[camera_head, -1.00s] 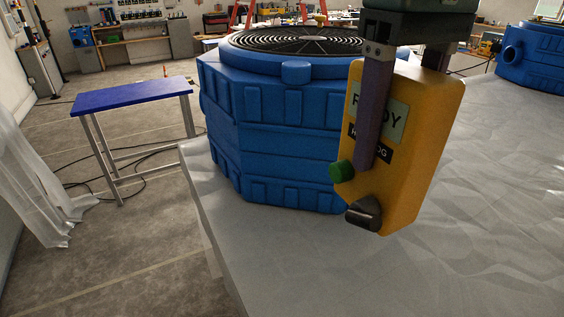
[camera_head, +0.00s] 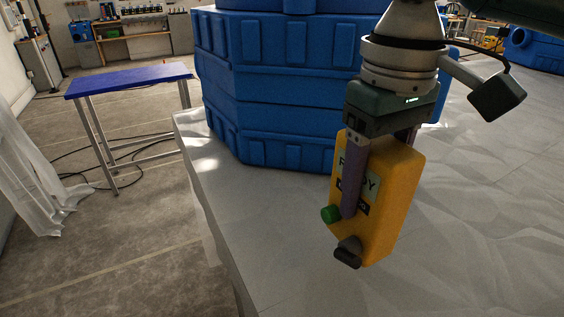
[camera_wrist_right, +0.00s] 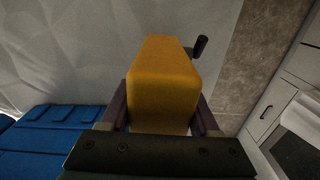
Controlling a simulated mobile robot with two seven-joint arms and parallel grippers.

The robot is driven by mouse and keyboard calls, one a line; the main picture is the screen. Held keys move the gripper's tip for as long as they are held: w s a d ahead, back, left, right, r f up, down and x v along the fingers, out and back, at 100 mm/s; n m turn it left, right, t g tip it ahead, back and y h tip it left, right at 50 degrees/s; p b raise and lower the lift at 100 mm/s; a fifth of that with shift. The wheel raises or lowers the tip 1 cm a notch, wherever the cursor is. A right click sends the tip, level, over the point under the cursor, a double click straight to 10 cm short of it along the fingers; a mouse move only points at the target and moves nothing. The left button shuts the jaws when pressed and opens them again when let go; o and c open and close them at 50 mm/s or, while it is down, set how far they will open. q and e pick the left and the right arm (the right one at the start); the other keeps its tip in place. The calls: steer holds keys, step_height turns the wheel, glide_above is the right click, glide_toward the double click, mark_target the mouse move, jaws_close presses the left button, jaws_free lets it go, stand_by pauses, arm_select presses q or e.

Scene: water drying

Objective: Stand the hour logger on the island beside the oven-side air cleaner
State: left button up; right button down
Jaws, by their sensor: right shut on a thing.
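The hour logger (camera_head: 390,205) is a yellow box with a light display, a green button and a dark knob low on its front. My right gripper (camera_head: 372,190) is shut on it from above, fingers on its two sides. The logger hangs slightly tilted over the sheet-covered island (camera_head: 275,225); I cannot tell whether its bottom touches. In the right wrist view the logger (camera_wrist_right: 165,75) sits between the fingers. A large blue air cleaner (camera_head: 285,90) stands on the island just behind and left of it. My left gripper is not in view.
A second blue air cleaner (camera_head: 535,45) stands far right. A blue-topped bench (camera_head: 130,78) stands on the floor at left. The island's left edge drops to the floor. The sheet in front of and right of the logger is clear but wrinkled.

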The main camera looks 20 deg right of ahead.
mark_target(382, 142)
steer(key=shift+f+b, duration=0.3)
steer(key=shift+f, duration=2.6)
steer(key=shift+f, duration=0.15)
steer(key=shift+c, duration=0.6)
jaws_free()
step_height(382, 142, up, 12)
steer(key=shift+r+p, duration=0.2)
steer(key=shift+p, duration=0.25)
